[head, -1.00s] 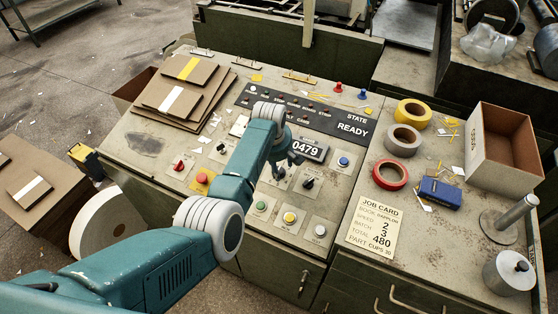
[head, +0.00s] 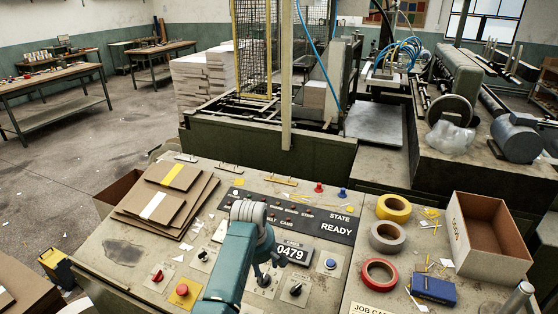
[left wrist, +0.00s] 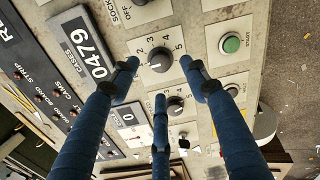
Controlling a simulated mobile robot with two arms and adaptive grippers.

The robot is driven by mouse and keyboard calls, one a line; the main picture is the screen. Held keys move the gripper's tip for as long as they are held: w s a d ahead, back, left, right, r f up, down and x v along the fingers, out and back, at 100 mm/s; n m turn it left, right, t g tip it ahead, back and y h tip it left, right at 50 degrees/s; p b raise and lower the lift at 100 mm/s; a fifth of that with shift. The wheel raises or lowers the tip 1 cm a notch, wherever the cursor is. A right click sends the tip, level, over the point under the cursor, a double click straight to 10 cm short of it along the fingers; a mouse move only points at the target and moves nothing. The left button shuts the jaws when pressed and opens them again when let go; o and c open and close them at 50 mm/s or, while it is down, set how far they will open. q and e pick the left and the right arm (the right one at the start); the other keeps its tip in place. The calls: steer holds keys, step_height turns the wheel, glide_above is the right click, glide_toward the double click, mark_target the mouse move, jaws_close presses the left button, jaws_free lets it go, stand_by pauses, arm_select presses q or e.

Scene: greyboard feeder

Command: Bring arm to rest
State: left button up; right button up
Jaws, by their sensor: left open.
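My left gripper (head: 266,278) hangs over the control panel (head: 130,226), just left of the counter reading 0479 (head: 293,252). My own arm hides part of the panel and of the gripper. In the left wrist view the fingers of the left gripper (left wrist: 159,68) are spread apart with nothing between them. A black rotary knob (left wrist: 160,60) with a numbered dial shows between the fingertips, and I see no finger closed on it. A second black knob (left wrist: 175,106) lies beyond, close to the lower finger. A green start button (left wrist: 231,44) is to the right. My right gripper is not in view.
Cardboard sheets (head: 180,178) lie on the panel's left. Tape rolls, such as the red one (head: 380,273), a blue box (head: 433,290) and an open carton (head: 490,238) stand on the right. A caged machine (head: 262,50) rises behind. Open floor (head: 60,170) lies left.

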arm_select(q)
steer(key=s+a+f+m, duration=0.1)
steer(key=s+a+f, duration=0.2)
steer(key=s+a+f+m, duration=0.2)
steer(key=s+a+f, duration=0.1)
steer(key=s, duration=0.1)
steer(key=shift+a+y, duration=0.25)
steer(key=shift+y, duration=0.05)
steer(key=s+a+m, duration=0.4)
steer(key=s+m, duration=0.1)
steer(key=s, duration=0.5)
steer(key=s+a+m, duration=0.3)
steer(key=s+m, duration=0.2)
steer(key=s, duration=0.5)
steer(key=s+r+m, duration=0.5)
steer(key=s+m, duration=0.1)
steer(key=s, duration=0.5)
step_height(320, 180, down, 30)
steer(key=s+b, duration=0.2)
steer(key=b, duration=0.3)
steer(key=s+a+f+g+b, duration=0.1)
steer(key=s+f+b, duration=0.1)
steer(key=s+f, duration=0.6)
steer(key=s+a+f+b, duration=0.1)
steer(key=s+f+b, duration=0.1)
steer(key=s+f, duration=0.7)
step_height(320, 180, down, 5)
steer(key=shift+s+a+m+g, duration=0.25)
steer(key=shift+a+m+g, duration=0.05)
steer(key=shift+a+g, duration=0.1)
